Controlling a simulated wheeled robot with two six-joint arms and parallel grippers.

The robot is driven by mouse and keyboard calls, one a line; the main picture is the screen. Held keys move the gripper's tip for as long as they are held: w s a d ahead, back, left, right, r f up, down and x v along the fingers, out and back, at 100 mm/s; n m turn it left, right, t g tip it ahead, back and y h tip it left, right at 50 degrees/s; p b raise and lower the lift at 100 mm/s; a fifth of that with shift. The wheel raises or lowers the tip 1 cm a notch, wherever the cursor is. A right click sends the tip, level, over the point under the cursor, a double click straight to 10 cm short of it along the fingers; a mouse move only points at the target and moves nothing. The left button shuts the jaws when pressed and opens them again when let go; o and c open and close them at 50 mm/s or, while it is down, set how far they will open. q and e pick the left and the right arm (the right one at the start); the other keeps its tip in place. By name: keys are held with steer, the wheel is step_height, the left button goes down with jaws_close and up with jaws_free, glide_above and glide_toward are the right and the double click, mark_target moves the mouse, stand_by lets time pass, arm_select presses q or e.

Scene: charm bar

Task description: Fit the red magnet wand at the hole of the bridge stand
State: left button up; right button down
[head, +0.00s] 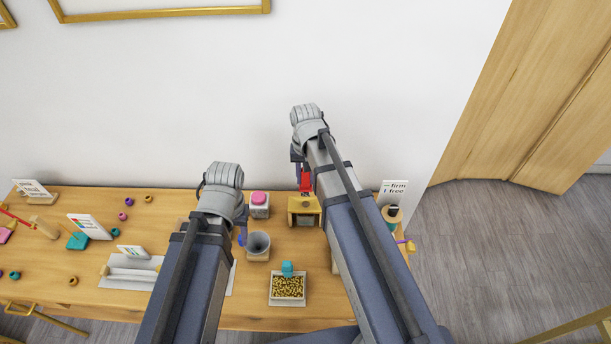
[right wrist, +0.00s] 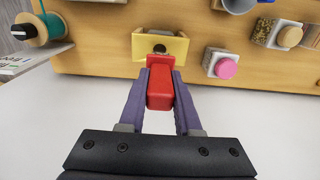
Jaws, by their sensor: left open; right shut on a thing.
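The red magnet wand (right wrist: 160,88) is held between the fingers of my right gripper (right wrist: 160,74), which is shut on it. The wand also shows in the head view (head: 306,182), just behind the yellow bridge stand (head: 304,218). In the right wrist view the stand (right wrist: 178,46) lies straight beyond the wand's far end, and its dark round hole (right wrist: 160,48) shows just past that end. I cannot tell whether wand and stand touch. My left gripper (head: 241,236) is open and empty, by the grey cup, its fingers partly hidden by the arm.
The grey cup (head: 258,246) stands left of the stand, with a pink-topped box (head: 259,204) behind it. A tray of small gold beads (head: 288,288) is in front. A dark-topped spool (head: 392,215) is at the right edge. The wall (head: 200,120) rises behind the table.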

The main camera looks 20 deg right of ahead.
mark_target(306, 189)
steer(key=shift+w+f, duration=0.1)
steer(key=shift+f, duration=0.2)
steer(key=shift+f+b, duration=0.5)
steer(key=shift+b, duration=0.25)
step_height(306, 189, down, 4)
steer(key=b, duration=0.4)
steer(key=shift+f, duration=0.15)
steer(key=shift+f+b, duration=1.5)
steer(key=shift+b, duration=0.15)
steer(key=c, duration=0.5)
jaws_free()
steer(key=shift+r, duration=0.15)
step_height(306, 189, up, 8)
steer(key=p, duration=0.8)
steer(key=shift+f, duration=0.2)
steer(key=shift+f, duration=0.1)
